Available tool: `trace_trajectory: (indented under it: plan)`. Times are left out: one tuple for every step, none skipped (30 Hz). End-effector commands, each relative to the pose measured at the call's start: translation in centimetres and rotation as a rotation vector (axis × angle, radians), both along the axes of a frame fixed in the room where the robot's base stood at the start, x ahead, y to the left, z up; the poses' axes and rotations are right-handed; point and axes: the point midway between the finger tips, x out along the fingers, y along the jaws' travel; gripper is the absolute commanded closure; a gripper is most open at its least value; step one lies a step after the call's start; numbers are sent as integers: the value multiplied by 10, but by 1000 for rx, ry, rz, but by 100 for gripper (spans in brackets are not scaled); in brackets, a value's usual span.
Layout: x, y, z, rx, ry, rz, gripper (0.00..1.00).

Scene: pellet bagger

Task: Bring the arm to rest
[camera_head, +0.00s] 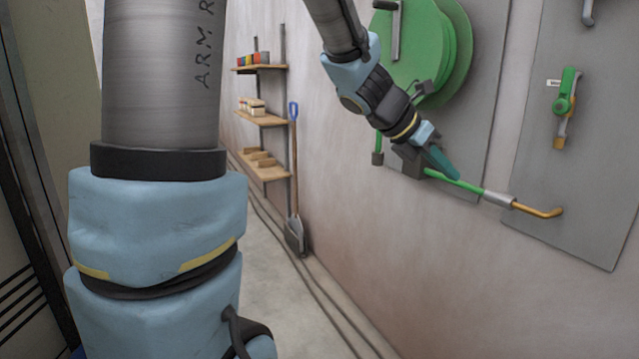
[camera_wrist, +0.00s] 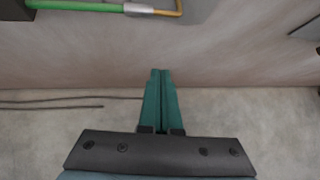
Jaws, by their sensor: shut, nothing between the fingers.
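My arm reaches up from the left and across the top of the head view. My gripper (camera_head: 447,165) is in front of the wall panel, where its teal fingers overlap a green lance in the picture. In the wrist view my gripper (camera_wrist: 161,74) has its two teal fingers together, with nothing between them. The fingers point at the base of the wall there. I cannot tell from the head view how far the fingers are from the lance.
The green lance (camera_head: 462,184) with a bent brass tip is on the wall below a green reel (camera_head: 425,45). A green-handled valve (camera_head: 566,105) is on the right panel. Shelves (camera_head: 262,119) and a shovel (camera_head: 294,235) stand along the wall. Cables run along the floor.

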Motion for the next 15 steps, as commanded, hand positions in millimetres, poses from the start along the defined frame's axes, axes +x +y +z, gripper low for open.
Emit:
trace_trajectory:
  plan:
    - [0,30,-12,110,-104,-92,100]
    - [-1,47,-23,179,-172,-163,100]
    - [-3,70,-35,269,-256,-265,100]
    - [-5,88,-43,333,-316,-347,100]
    - [-7,106,-51,396,-371,-430,100]
    - [-11,129,-61,474,-440,-551,100]
    - [-14,147,-67,530,-489,-645,100]
    - [-17,164,-73,582,-534,-744,100]
    - [-22,187,-79,644,-589,-877,100]
    - [-26,203,-84,685,-626,-978,100]
    - [-31,217,-87,720,-660,-1080,100]
    - [-36,236,-92,757,-699,-1211,100]
    - [-40,248,-94,779,-726,-1304,100]
    - [-44,259,-96,797,-748,-1391,100]
    - [-48,272,-99,813,-774,-1497,100]
